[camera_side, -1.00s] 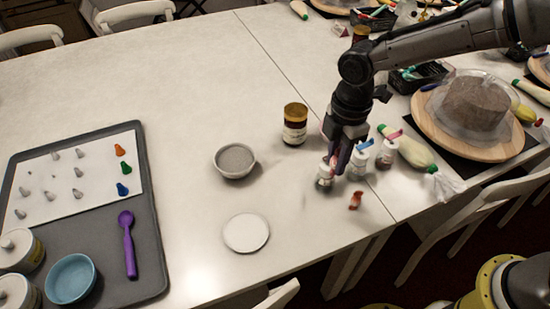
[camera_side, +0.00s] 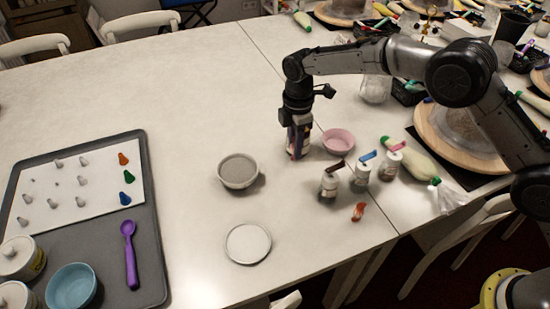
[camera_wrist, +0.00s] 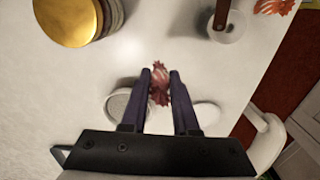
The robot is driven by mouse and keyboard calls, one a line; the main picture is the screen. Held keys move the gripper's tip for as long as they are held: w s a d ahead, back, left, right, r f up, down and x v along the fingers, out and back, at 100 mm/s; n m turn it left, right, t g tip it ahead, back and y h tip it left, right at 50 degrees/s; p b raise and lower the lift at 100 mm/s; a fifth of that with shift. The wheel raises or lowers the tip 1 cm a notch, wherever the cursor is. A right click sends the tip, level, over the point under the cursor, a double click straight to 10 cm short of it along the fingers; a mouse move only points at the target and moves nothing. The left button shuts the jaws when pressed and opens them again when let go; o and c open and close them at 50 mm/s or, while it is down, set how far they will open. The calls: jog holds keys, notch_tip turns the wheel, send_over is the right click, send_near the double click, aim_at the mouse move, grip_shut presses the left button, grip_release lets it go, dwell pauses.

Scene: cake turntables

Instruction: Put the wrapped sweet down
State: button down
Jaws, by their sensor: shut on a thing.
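My gripper (camera_wrist: 160,72) is shut on a wrapped sweet (camera_wrist: 159,86) with pink-red crinkled ends, seen between the fingers in the wrist view. In the side view my gripper (camera_side: 297,153) points down right of the grey-filled bowl (camera_side: 238,170); its height above the table is hard to judge. The held sweet is not clear in the side view. A second, orange-red sweet-like piece (camera_side: 359,211) lies on the table near the front right edge.
A gold-lidded jar (camera_wrist: 80,18) is close to my gripper, largely hidden behind it in the side view. A pink bowl (camera_side: 338,141) and small bottles (camera_side: 329,186) stand to the right. A white disc (camera_side: 248,243) lies in front. The left table has clear room.

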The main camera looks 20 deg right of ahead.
jog(key=w+a+f, duration=0.1)
jog(key=w+f, duration=0.3)
jog(key=w+a+f, duration=0.1)
jog(key=w+f, duration=0.1)
jog(key=shift+a, duration=0.3)
jog(key=shift+w+a+f, duration=0.1)
jog(key=shift+w+f, duration=0.2)
jog(key=shift+f, duration=1.65)
jog(key=shift+f, duration=0.1)
jog(key=c, duration=0.7)
grip_release()
jog(key=shift+s+r, duration=0.1)
jog(key=shift+r, duration=6)
